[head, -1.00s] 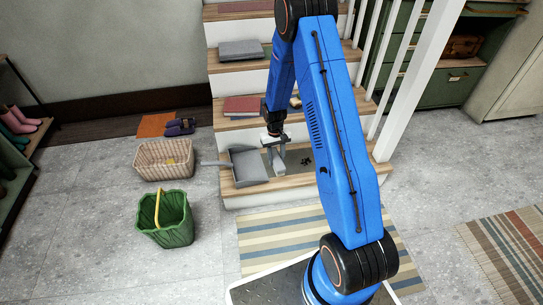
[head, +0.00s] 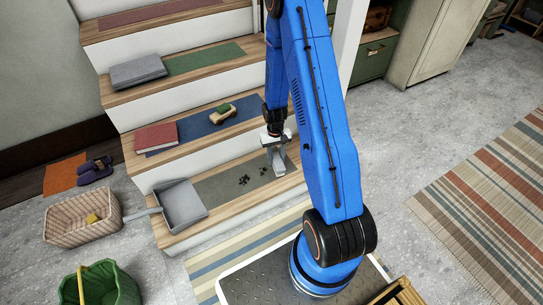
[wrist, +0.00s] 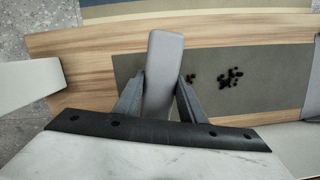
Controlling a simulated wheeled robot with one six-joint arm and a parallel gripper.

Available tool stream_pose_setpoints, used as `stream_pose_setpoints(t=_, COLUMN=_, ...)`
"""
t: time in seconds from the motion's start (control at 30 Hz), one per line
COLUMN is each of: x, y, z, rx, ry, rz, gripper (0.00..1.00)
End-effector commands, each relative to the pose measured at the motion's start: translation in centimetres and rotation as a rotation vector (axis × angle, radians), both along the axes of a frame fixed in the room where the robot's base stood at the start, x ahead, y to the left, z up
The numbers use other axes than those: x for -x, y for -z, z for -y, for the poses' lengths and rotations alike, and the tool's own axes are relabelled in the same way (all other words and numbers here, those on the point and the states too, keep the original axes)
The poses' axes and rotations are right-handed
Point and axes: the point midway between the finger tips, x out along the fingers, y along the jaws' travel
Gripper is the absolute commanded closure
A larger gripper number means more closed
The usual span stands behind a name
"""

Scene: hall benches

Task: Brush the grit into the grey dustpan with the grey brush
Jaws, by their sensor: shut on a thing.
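My gripper (head: 276,143) is shut on the grey brush (head: 278,160), over the right part of the lowest step. In the wrist view the brush (wrist: 164,72) sits between the two fingers (wrist: 158,100). I cannot tell whether its bristles touch the step. The dark grit (head: 245,180) lies in small clumps on the grey-green mat, left of the brush; it also shows in the wrist view (wrist: 229,77), right of the brush. The grey dustpan (head: 183,205) rests at the left end of the same step, its handle pointing left, apart from the grit.
A red book (head: 156,137) and a toy car (head: 222,112) are on the step above. A grey folded item (head: 138,71) lies higher. A wicker basket (head: 82,220) and a green bucket (head: 100,285) stand on the floor at left. A striped rug (head: 230,262) lies before the stairs.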

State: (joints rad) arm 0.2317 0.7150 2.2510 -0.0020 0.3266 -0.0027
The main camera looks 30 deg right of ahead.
Motion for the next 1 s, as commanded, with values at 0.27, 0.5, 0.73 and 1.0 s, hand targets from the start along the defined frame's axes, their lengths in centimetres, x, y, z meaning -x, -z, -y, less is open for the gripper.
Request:
stream_pose_setpoints(t=0.27, x=0.3, y=2.3, z=0.1, rx=0.000, ry=0.002, rz=-0.003, gripper=0.90)
stream_pose_setpoints(t=0.5, x=-0.3, y=4.7, z=-1.6, rx=0.000, ry=-0.001, rz=0.002, gripper=0.99)
stream_pose_setpoints(t=0.73, x=-1.4, y=4.7, z=-5.5, rx=0.000, ry=-0.035, rz=0.001, gripper=0.99)
stream_pose_setpoints(t=1.0, x=-3.2, y=4.7, z=-10.0, rx=0.000, ry=-0.136, rz=0.001, gripper=0.99)
